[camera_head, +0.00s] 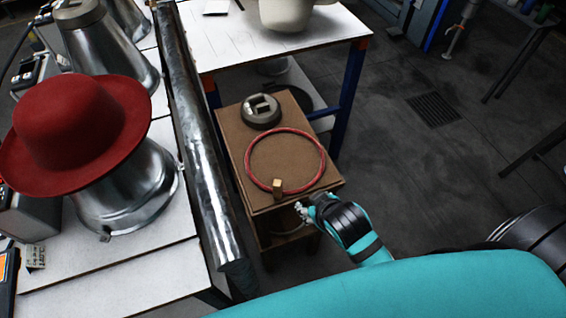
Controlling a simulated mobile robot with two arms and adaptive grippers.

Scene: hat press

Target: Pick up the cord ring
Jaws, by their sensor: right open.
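The cord ring (321,147) is a red hoop with a small brass-coloured block (278,187) at its near edge. It lies flat on a small brown wooden stand (237,128). My right gripper (305,209) is open, just off the stand's near right edge and to the right of the brass block. It looks apart from the ring, with nothing seen between its fingers. My teal right arm comes in from the lower right. My left gripper is out of view.
A grey metal weight (261,111) sits at the stand's back. A long metal pipe (203,150) runs along the left. A red hat (68,120) rests on a metal form (130,195) on the left table. A white table (325,27) stands behind. The floor at right is mostly clear.

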